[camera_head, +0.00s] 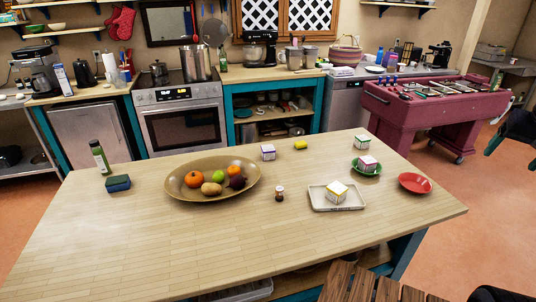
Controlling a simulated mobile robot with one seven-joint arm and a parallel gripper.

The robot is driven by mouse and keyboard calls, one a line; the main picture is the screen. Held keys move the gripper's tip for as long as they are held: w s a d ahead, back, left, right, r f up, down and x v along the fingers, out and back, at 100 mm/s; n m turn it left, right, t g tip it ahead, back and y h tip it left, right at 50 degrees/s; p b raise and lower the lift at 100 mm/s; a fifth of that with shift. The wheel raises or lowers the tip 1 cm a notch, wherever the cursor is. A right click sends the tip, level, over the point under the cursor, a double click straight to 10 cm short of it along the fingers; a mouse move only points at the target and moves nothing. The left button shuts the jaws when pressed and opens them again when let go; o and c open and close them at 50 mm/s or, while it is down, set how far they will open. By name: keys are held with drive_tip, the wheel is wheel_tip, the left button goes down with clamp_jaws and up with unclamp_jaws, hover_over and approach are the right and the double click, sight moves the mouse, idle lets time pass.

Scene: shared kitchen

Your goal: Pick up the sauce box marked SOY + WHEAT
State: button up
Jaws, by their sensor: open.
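Several small white boxes with coloured edges stand on the wooden table (120,240); their markings are too small to read, so I cannot tell which is SOY + WHEAT. A purple-edged box (268,152) stands behind the fruit bowl's right end. A green-edged box (361,142) stands near the back right. A pink-edged box (368,164) sits on a green saucer (357,171). A yellow-edged box (336,192) sits on a pale tray (318,204). My gripper is not in view.
A brown bowl (207,200) of fruit stands mid-table. A small dark bottle (279,194), red plate (415,183), yellow item (301,145), green bottle (99,157) and sponge-like block (118,183) also stand there. The table's front is clear. A slatted wooden seat (370,287) is at the bottom.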

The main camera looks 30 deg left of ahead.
drive_tip(key=w+a+r+m+g, duration=0.1)
drive_tip(key=w+a+r+m, duration=0.3)
drive_tip(key=w+a, duration=1.2)
drive_tip(key=w+a+f+m+g, duration=0.1)
drive_tip(key=w+a+f, duration=0.1)
drive_tip(key=w+a, duration=0.5)
drive_tip(key=w+a+f+g, duration=0.1)
drive_tip(key=w+a, duration=0.3)
drive_tip(key=a, duration=0.8)
drive_tip(key=m+g, duration=0.1)
drive_tip(key=m, duration=0.3)
approach(268, 148)
drive_tip(key=shift+w+a+f, duration=0.2)
drive_tip(key=shift+w+f, duration=0.15)
drive_tip(key=shift+w, duration=0.15)
drive_tip(key=shift+s+a+f, duration=0.2)
drive_tip(key=shift+a+f, duration=0.1)
drive_tip(key=shift+f, duration=0.2)
drive_tip(key=shift+d+f, duration=0.1)
drive_tip(key=shift+f, duration=2.45)
drive_tip(key=shift+d+f, duration=0.15)
drive_tip(key=shift+f, duration=2.45)
drive_tip(key=c, duration=1.1)
drive_tip(key=shift+c, duration=0.2)
